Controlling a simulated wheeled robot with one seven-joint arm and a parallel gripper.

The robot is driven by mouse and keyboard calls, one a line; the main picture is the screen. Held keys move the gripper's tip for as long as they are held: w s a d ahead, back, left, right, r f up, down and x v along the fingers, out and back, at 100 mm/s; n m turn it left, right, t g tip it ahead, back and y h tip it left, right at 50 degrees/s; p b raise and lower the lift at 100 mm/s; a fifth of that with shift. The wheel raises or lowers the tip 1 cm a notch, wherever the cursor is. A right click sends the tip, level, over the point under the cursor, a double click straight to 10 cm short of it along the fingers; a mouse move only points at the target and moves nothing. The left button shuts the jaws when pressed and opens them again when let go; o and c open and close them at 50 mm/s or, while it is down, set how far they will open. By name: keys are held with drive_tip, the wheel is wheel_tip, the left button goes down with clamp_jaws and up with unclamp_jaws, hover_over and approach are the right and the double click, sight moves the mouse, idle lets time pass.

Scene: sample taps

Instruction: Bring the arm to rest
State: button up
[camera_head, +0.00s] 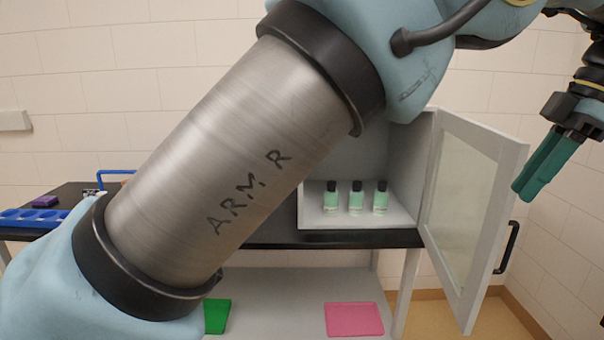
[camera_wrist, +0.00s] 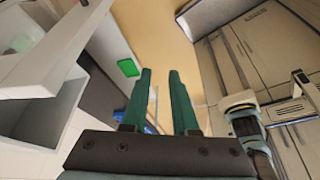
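My gripper (camera_head: 528,180) is raised at the right side of the head view, to the right of the open cabinet door and apart from it. Its two teal fingers point down and to the left. In the wrist view, my gripper (camera_wrist: 160,72) has its fingers apart, with only floor and background showing between them, so it is open and empty. My arm is bent, and its large metal link marked "ARM R" crosses the head view and hides part of the table and cabinet.
The white cabinet (camera_head: 313,219) holds three green bottles (camera_head: 356,199). Its glazed door (camera_head: 462,200) stands open. A blue rack (camera_head: 32,217) is on the black table at left. A green mat (camera_head: 216,316) and a pink mat (camera_head: 354,319) lie on the lower shelf.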

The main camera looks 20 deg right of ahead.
drive_tip(key=w+a+f+m+g+b, duration=0.1)
drive_tip(key=w+a+f, duration=0.25)
drive_tip(key=w, duration=0.55)
drive_tip(key=w+a+f+m+h+b, duration=0.1)
drive_tip(key=w+a+f, duration=0.2)
drive_tip(key=w+a, duration=0.35)
drive_tip(key=w+a+f+m+g+b, duration=0.15)
drive_tip(key=w+f, duration=0.25)
drive_tip(key=w, duration=0.6)
drive_tip(key=w+a+f+m+b, duration=0.2)
drive_tip(key=w+a+f, duration=0.3)
drive_tip(key=a, duration=0.5)
drive_tip(key=w+a+f+m+h+b, duration=0.15)
drive_tip(key=a+f, duration=0.25)
drive_tip(key=a, duration=0.6)
drive_tip(key=w+a+f+m+h+b, duration=0.1)
drive_tip(key=w+a+f, duration=0.25)
drive_tip(key=a, duration=0.55)
drive_tip(key=s+a+f+m+b, duration=0.1)
drive_tip(key=s+a+f, duration=0.2)
drive_tip(key=a, duration=0.3)
drive_tip(key=s+a+f+m+t, duration=0.1)
drive_tip(key=s+a+f, duration=0.2)
drive_tip(key=a, duration=0.4)
drive_tip(key=shift+s+a+b, duration=0.25)
drive_tip(key=shift+a+b, duration=0.05)
drive_tip(key=shift+b, duration=0.1)
